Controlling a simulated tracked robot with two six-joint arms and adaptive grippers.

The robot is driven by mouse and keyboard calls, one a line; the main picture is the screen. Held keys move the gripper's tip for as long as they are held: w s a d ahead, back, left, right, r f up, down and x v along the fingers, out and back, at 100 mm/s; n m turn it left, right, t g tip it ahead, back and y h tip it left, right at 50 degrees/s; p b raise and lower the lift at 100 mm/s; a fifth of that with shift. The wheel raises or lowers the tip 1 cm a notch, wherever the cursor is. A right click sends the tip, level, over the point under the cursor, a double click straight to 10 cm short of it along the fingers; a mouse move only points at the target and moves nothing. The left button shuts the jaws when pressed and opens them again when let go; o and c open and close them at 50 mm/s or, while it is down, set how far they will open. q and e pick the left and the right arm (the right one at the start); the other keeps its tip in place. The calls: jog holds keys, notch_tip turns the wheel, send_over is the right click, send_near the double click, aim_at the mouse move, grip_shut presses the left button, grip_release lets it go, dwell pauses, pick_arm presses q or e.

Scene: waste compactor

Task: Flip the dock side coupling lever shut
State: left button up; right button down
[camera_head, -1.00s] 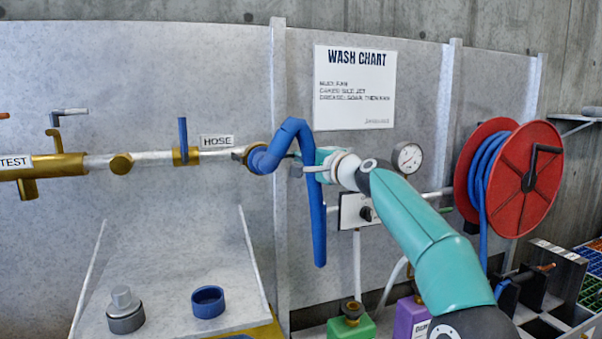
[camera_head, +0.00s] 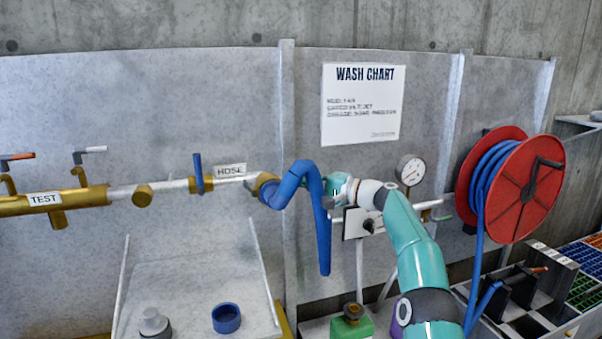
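A brass coupling (camera_head: 265,187) sits at the right end of the pipe, just right of the HOSE label. A thick blue hose (camera_head: 300,178) runs from it, arches over and hangs down. I cannot make out a separate coupling lever; it may be too small or hidden by the hose. A blue handle (camera_head: 198,173) stands upright on the brass valve left of the label. My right gripper (camera_head: 332,196) is just right of the hanging hose, pointing left, apart from the coupling. Its fingers are small and unclear, so I cannot tell their opening. My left gripper is not in view.
A red hose reel (camera_head: 522,190) stands at the right, with a pressure gauge (camera_head: 410,170) left of it. A tray (camera_head: 190,285) with a blue ring (camera_head: 226,318) and a grey cap (camera_head: 154,322) lies below the pipe. A green container (camera_head: 352,326) stands below my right arm.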

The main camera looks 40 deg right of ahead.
jog(key=s+d+p, duration=0.3)
jog(key=s+d, duration=0.6)
jog(key=d, duration=0.1)
jog(key=shift+s+f+p, duration=0.15)
jog(key=shift+p, duration=0.2)
dwell(0.4)
